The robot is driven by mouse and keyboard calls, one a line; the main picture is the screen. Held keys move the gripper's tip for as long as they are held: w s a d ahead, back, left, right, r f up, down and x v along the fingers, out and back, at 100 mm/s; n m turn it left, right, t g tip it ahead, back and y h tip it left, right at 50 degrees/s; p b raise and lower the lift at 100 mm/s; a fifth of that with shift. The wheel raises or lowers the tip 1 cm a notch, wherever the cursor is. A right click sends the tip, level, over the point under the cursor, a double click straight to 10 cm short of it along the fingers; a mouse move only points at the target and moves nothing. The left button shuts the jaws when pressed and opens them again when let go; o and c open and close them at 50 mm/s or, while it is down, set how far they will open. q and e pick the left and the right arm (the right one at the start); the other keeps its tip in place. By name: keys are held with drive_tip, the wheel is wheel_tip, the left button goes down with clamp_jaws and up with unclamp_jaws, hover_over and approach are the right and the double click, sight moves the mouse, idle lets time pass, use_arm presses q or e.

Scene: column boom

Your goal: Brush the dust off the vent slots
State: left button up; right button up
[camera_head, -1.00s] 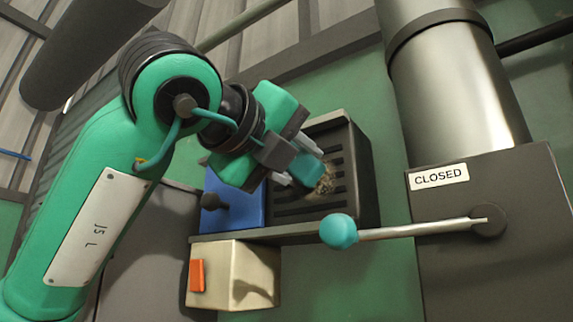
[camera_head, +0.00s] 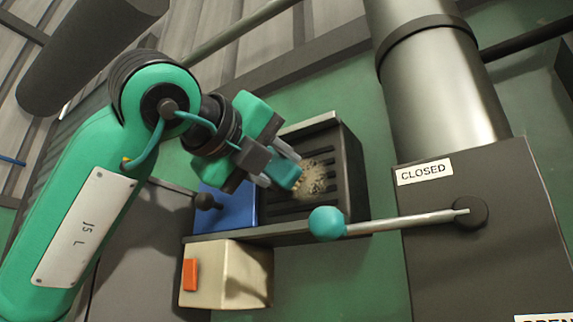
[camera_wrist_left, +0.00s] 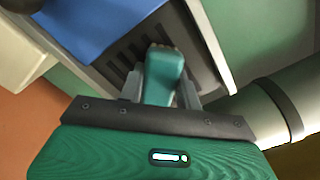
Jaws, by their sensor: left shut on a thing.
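The vent (camera_head: 345,165) is a dark box with horizontal slots, mounted on the green wall. A patch of tan dust (camera_head: 318,178) lies over the middle of its slots. My left gripper (camera_head: 277,167) is shut on a teal-handled brush (camera_head: 286,176) in front of the vent, just left of the dust. In the left wrist view the brush (camera_wrist_left: 163,75) points at the slots (camera_wrist_left: 128,62), its bristle end mostly hidden behind the handle. I cannot tell whether the bristles touch the slots. My right gripper is not in view.
Below the vent is a ledge (camera_head: 215,240). A lever with a teal knob (camera_head: 327,223) reaches across near the vent's lower right. A blue box (camera_head: 230,208) and a cream box with an orange button (camera_head: 228,275) sit left. A large pipe (camera_head: 440,85) stands right.

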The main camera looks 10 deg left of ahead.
sight(294, 171)
use_arm(q)
drive_tip(key=shift+d+f, duration=0.2)
drive_tip(key=shift+d, duration=0.1)
drive_tip(key=shift+s+d+f+b, duration=0.25)
drive_tip(key=shift+s+d+b, duration=0.05)
drive_tip(key=shift+d+b, duration=0.4)
drive_tip(key=shift+s+d+f+b, duration=0.35)
drive_tip(key=shift+s+d+b, duration=0.1)
drive_tip(key=shift+s, duration=0.25)
drive_tip(key=shift+f, duration=0.1)
